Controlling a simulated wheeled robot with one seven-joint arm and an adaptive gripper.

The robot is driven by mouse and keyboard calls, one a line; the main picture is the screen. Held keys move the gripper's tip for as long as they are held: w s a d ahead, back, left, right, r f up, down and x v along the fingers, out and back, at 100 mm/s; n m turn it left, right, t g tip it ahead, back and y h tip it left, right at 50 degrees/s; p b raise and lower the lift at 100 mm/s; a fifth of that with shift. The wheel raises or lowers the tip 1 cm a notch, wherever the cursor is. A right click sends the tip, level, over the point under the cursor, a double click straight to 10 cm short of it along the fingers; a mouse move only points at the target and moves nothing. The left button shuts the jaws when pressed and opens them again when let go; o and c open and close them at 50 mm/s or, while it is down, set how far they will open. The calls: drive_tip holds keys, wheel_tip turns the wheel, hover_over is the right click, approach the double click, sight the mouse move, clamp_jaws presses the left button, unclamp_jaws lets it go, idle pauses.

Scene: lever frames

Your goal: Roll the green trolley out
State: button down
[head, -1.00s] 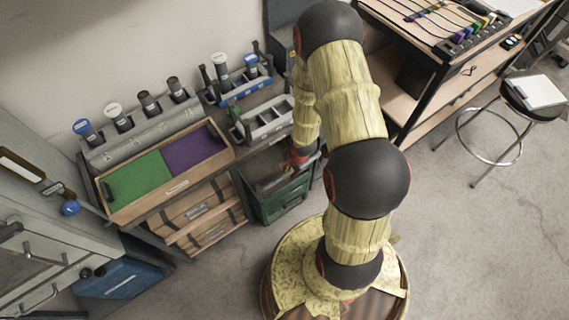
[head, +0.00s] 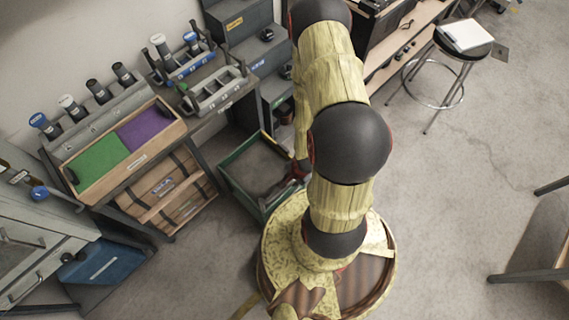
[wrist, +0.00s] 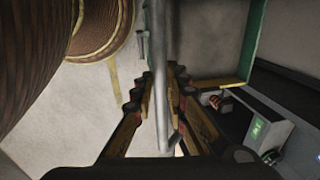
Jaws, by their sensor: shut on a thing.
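The green trolley (head: 240,196) is an open box with green walls and a grey inside floor. In the head view it stands on the floor in front of the grey cabinets, left of my arm. In the wrist view its green edge (wrist: 254,42) shows at upper right. My gripper (wrist: 160,88) is shut on a grey bar (wrist: 160,50), which looks like the trolley's handle; one finger lies on each side. In the head view the gripper (head: 299,170) is mostly hidden by my arm at the trolley's right side.
A workbench with a green and purple tray (head: 131,161) stands left of the trolley. Grey stepped cabinets (head: 240,48) stand behind it. A stool (head: 463,38) stands at upper right, and a table edge (head: 530,277) at lower right.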

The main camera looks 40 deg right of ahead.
drive_tip(key=shift+s, duration=0.75)
drive_tip(key=c, duration=2)
unclamp_jaws()
drive_tip(key=shift+c, duration=0.2)
wheel_tip(320, 180, up, 12)
drive_tip(key=s, duration=0.2)
drive_tip(key=shift+s, duration=0.15)
drive_tip(key=shift+d, duration=0.1)
